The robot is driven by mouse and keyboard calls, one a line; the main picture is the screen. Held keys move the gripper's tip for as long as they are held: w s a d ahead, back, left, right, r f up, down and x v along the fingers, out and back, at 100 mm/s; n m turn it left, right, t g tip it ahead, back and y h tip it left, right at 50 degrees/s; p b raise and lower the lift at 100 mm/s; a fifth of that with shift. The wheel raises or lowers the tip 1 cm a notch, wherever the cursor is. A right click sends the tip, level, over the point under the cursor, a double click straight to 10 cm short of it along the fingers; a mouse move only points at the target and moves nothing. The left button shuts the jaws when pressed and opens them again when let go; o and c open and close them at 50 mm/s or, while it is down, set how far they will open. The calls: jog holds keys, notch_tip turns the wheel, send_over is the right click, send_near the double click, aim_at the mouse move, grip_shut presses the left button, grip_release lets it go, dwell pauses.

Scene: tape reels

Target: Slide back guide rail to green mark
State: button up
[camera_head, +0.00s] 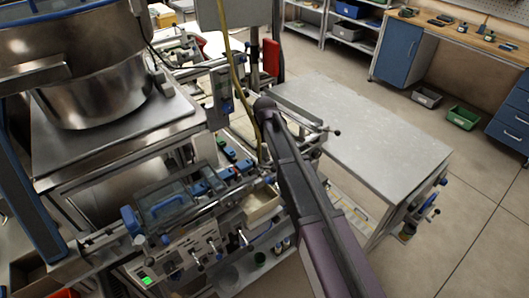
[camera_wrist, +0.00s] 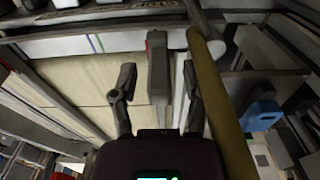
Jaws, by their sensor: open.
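In the wrist view my gripper (camera_wrist: 158,80) is open, with one finger on each side of a grey block (camera_wrist: 157,62). The block has a small red part at its upper left. I see a gap between each finger and the block; I cannot tell how deep it sits between them. It may belong to the back guide rail, but I cannot tell for sure. Short green and dark stripes (camera_wrist: 96,42) show on a pale strip left of the block. In the head view my own arm hides the gripper, and the green mark cannot be made out.
A yellow hose (camera_wrist: 222,100) runs close beside the right finger. A blue part (camera_wrist: 261,115) lies further right. In the head view a steel drum (camera_head: 80,65) stands left, a bare grey table (camera_head: 365,125) stands right, and the machine bed with blue clamps (camera_head: 210,187) lies between.

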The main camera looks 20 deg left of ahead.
grip_shut()
dwell(0.3)
jog(key=w+d, duration=0.2)
jog(key=w, duration=0.2)
jog(key=shift+w+d, duration=0.2)
jog(key=shift+d, duration=0.2)
grip_release()
